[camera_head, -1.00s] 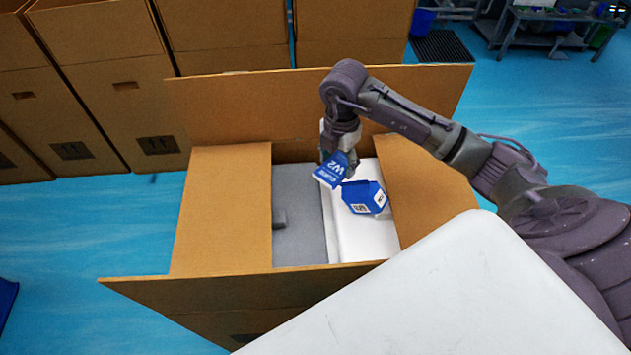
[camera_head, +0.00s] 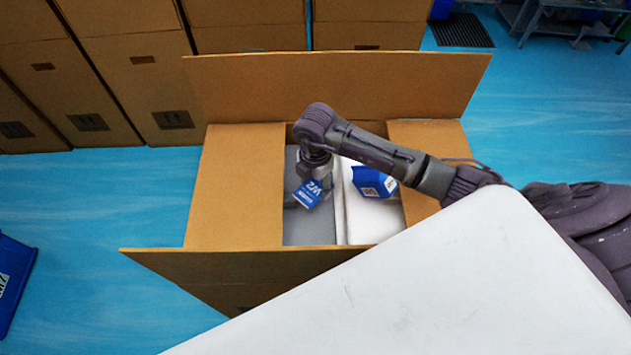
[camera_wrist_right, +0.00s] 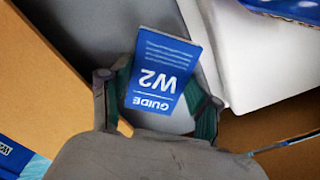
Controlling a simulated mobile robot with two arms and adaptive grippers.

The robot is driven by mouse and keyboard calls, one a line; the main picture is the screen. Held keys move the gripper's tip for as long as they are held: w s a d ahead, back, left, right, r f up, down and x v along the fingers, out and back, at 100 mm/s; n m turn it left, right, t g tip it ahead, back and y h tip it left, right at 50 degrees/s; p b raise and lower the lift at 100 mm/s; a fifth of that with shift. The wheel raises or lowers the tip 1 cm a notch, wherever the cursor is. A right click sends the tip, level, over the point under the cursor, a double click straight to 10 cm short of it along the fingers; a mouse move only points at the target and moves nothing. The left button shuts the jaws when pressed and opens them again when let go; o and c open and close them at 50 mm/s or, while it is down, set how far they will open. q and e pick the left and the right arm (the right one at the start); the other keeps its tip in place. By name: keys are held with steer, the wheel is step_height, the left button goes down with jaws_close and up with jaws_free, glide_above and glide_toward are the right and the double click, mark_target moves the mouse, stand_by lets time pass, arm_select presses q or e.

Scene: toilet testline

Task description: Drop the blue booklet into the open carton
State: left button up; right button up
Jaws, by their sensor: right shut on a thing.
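The blue booklet (camera_head: 308,194), marked "W2" and "GUIDE", is in my right gripper (camera_head: 312,177). In the right wrist view the booklet (camera_wrist_right: 162,75) sits between the two fingers of the right gripper (camera_wrist_right: 160,100), which is shut on it. The open carton (camera_head: 232,190) has its flaps spread. The booklet hangs over the grey left part of the carton's opening; its exact height above the contents is hard to tell. My left gripper is not in view.
Inside the carton are a grey piece (camera_head: 308,228), a white piece (camera_head: 375,222) and a blue packet (camera_head: 375,181) on top of the white one. A white surface (camera_head: 430,290) covers the lower right. Closed cartons (camera_head: 125,75) stand behind. A blue item (camera_head: 12,280) lies at far left.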

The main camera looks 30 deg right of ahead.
mark_target(315, 187)
steer(key=shift+f+b, duration=0.4)
steer(key=shift+f, duration=0.2)
steer(key=o, duration=1.2)
steer(key=shift+c, duration=0.2)
steer(key=shift+r, duration=0.3)
step_height(315, 187, up, 13)
steer(key=shift+f, duration=0.15)
